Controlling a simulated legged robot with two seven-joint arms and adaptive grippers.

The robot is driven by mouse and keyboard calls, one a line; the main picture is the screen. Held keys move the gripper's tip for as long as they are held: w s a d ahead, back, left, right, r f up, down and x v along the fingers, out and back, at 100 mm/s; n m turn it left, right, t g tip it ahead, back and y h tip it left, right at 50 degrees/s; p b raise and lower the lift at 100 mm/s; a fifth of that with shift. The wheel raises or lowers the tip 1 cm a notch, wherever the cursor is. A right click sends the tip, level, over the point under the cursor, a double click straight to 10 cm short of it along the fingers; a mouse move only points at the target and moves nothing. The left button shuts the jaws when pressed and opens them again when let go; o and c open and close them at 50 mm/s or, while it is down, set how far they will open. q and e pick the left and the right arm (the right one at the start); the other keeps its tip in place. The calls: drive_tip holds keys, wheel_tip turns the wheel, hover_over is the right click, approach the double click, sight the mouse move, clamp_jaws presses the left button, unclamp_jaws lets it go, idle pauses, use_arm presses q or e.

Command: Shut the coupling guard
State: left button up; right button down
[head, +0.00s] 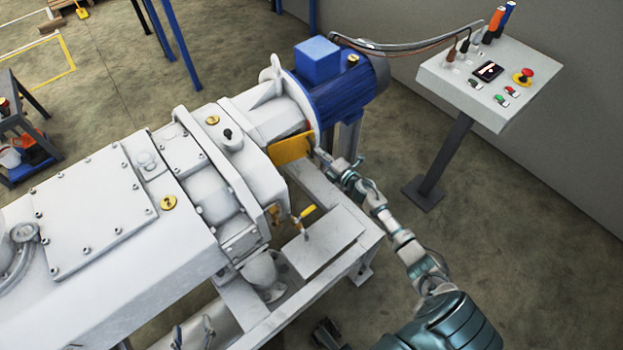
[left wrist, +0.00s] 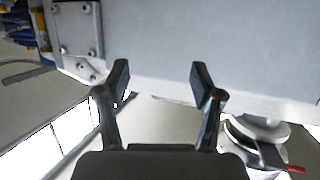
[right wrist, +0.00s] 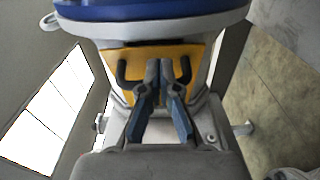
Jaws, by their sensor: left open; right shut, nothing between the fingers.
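The coupling guard (head: 290,148) is an orange-yellow plate between the blue motor and the white pump housing. In the right wrist view the guard (right wrist: 145,52) faces me, with a dark handle (right wrist: 123,72) showing on both sides of my fingers. My right gripper (right wrist: 160,64) is shut and empty in front of the handle; I cannot tell whether it touches. In the head view my right gripper (head: 324,158) is at the guard's right edge. My left gripper (left wrist: 160,72) is open and empty beside a pale grey machine wall.
The blue motor (head: 340,92) stands behind the guard. A control console (head: 480,85) with a red button is at the upper right. A yellow-handled valve (head: 307,212) is near the frame. A red-handled valve (left wrist: 275,162) is right of my left gripper.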

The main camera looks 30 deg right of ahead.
drive_tip(key=shift+w+a+r+n+y+b, duration=0.15)
drive_tip(key=shift+w+n+y+b, duration=0.1)
drive_tip(key=shift+w, duration=0.25)
drive_tip(key=shift+w+a+r+n+y+b, duration=0.15)
drive_tip(key=shift+w+b, duration=0.1)
drive_tip(key=shift+w, duration=0.45)
use_arm(q)
drive_tip(key=shift+w+d+r+t+h, duration=0.1)
drive_tip(key=shift+w+r+t+h, duration=0.1)
drive_tip(key=shift+r+t, duration=0.45)
drive_tip(key=shift+w+a+r+t+h, duration=0.1)
drive_tip(key=shift+w+r+t+h, duration=0.15)
drive_tip(key=shift+r+t, duration=0.4)
drive_tip(key=shift+w+d+r+t+h, duration=0.15)
drive_tip(key=shift+r+t, duration=0.25)
drive_tip(key=shift+r, duration=0.4)
use_arm(e)
drive_tip(key=shift+w+d+f, duration=0.1)
drive_tip(key=shift+w+d, duration=0.2)
drive_tip(key=shift+d, duration=0.1)
use_arm(q)
drive_tip(key=shift+w, duration=0.1)
drive_tip(key=shift+a+f, duration=0.1)
drive_tip(key=shift+a, duration=0.1)
use_arm(e)
drive_tip(key=shift+a, duration=0.1)
use_arm(q)
drive_tip(key=shift+d, duration=0.1)
use_arm(e)
drive_tip(key=shift+s, duration=0.15)
